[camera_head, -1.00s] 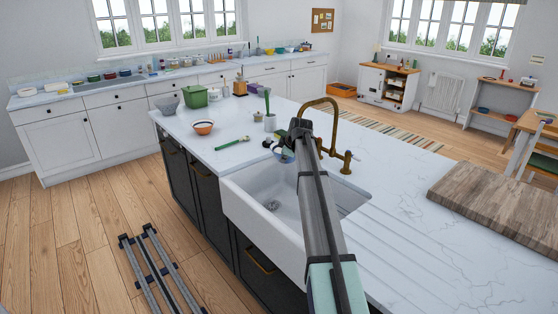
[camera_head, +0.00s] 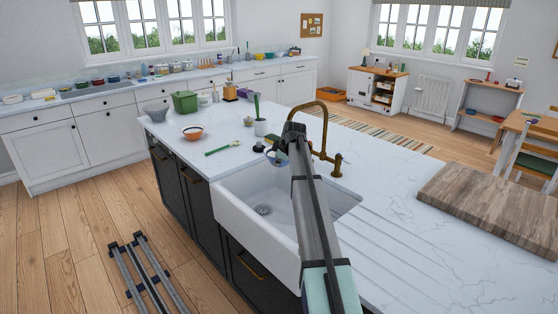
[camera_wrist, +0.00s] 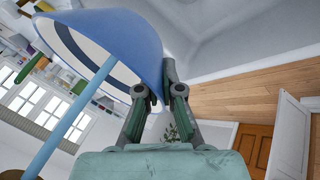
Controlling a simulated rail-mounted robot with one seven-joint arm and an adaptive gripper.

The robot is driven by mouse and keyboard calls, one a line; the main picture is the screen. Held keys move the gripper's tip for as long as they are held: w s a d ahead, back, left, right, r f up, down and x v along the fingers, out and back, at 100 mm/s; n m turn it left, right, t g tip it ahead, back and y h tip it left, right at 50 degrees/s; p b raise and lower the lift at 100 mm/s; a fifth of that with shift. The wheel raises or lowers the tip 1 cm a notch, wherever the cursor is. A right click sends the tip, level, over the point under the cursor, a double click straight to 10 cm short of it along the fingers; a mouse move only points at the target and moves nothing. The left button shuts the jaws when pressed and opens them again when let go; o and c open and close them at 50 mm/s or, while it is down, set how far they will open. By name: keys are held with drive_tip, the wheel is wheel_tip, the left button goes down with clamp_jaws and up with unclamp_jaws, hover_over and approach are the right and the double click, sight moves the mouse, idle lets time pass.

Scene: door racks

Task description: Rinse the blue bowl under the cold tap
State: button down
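My gripper (camera_wrist: 158,95) is shut on the rim of the blue bowl (camera_wrist: 135,30). The bowl is tilted in the wrist view, with its white inside and dark blue ring partly showing. A pale blue stream (camera_wrist: 70,125) runs into it, looking like water. In the head view my gripper (camera_head: 291,130) is over the far side of the white sink (camera_head: 235,208), beside the brass tap (camera_head: 325,112).
Left of the sink, the marble island holds an orange-and-white bowl (camera_head: 193,132), a green brush (camera_head: 222,147), a white pot (camera_head: 260,128), a green bin (camera_head: 185,102) and a grey bowl (camera_head: 156,111). A wooden board (camera_head: 495,200) lies at right. The counter between is clear.

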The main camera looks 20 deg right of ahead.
drive_tip(key=shift+s, duration=0.15)
drive_tip(key=shift+s+d, duration=0.15)
drive_tip(key=shift+s, duration=0.25)
drive_tip(key=shift+w, duration=0.2)
drive_tip(key=shift+w, duration=0.4)
drive_tip(key=shift+a, duration=0.25)
drive_tip(key=s+a, duration=0.2)
drive_tip(key=a, duration=0.5)
drive_tip(key=shift+a, duration=0.3)
drive_tip(key=shift+a+r, duration=0.1)
idle(1.3)
drive_tip(key=s+a+r+p, duration=0.1)
drive_tip(key=a+r, duration=0.3)
drive_tip(key=shift+a, duration=0.35)
